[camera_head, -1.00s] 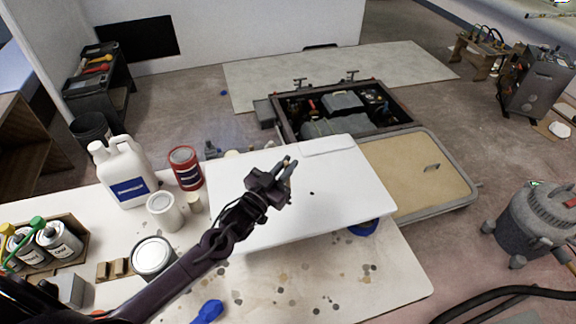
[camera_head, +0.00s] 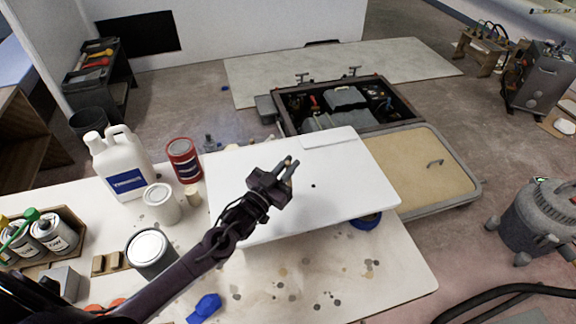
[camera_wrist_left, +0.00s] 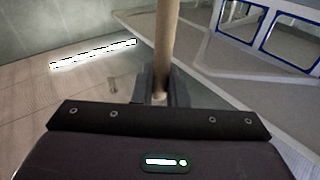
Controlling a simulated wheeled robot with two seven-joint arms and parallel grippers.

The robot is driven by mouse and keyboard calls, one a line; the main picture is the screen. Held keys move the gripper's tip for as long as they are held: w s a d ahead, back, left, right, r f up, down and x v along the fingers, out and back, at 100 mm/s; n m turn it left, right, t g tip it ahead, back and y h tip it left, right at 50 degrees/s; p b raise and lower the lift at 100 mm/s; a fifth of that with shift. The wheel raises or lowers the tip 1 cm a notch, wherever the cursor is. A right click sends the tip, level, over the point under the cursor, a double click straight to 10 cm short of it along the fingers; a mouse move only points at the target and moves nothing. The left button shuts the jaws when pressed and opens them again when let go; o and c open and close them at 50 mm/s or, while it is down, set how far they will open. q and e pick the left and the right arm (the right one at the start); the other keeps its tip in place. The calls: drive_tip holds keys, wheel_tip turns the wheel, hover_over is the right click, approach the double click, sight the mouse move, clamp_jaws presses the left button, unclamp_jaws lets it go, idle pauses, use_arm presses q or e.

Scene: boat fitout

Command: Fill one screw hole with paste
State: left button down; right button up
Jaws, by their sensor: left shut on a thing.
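A white panel (camera_head: 345,200) lies across the front bench, with a small dark hole-like spot (camera_head: 313,185) in its face. My left gripper (camera_head: 285,170) is above the panel, up and to the left of the spot in the head view. It is shut on a thin wooden stick, seen in the left wrist view (camera_wrist_left: 166,40) standing up between the fingers. The stick's far end runs out of the wrist picture. In the head view the stick is small, and I cannot tell whether its tip carries paste. My right gripper is not in view.
A blue object (camera_head: 204,308) lies at the bench front. A vacuum (camera_head: 540,215) stands at right.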

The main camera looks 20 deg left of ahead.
use_arm(q)
drive_tip(key=shift+f, duration=0.1)
drive_tip(key=shift+f+b, duration=0.4)
drive_tip(key=shift+f, duration=0.05)
idle(0.4)
drive_tip(key=shift+f, duration=0.15)
idle(0.9)
wheel_tip(320, 180, up, 7)
drive_tip(key=p, duration=0.6)
idle(0.3)
